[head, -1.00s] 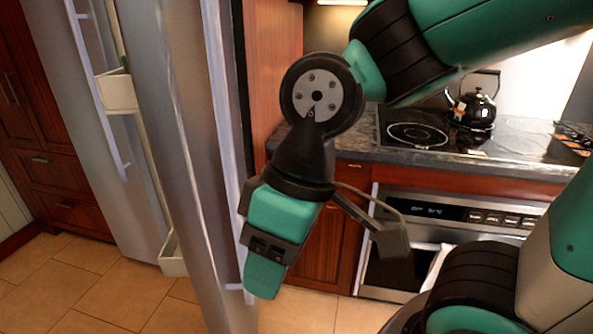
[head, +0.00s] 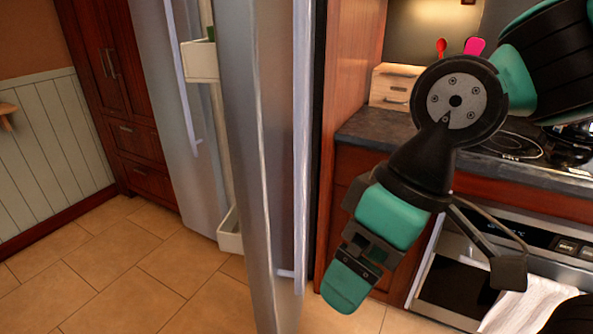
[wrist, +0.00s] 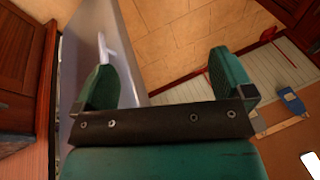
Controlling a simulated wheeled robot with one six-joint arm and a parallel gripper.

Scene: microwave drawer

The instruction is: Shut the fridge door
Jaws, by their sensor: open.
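The fridge door (head: 262,190) stands swung open, a tall grey panel seen nearly edge-on in the head view, with a long vertical handle (head: 301,130) on its right face. My gripper (head: 350,285) points downward just right of that handle in the picture; the gap between them is hard to judge. In the wrist view my gripper (wrist: 165,75) is open, with nothing seen between its fingers. A grey panel (wrist: 132,65) with a pale handle (wrist: 106,52) shows beyond the left finger. The lower door edge is cut off in the head view.
Another grey panel with a handle (head: 183,90) stands further left, with white bins (head: 201,62) beside it. The counter (head: 375,130) and oven (head: 455,285) with a towel (head: 530,305) are at right. Tiled floor (head: 130,260) at left is clear.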

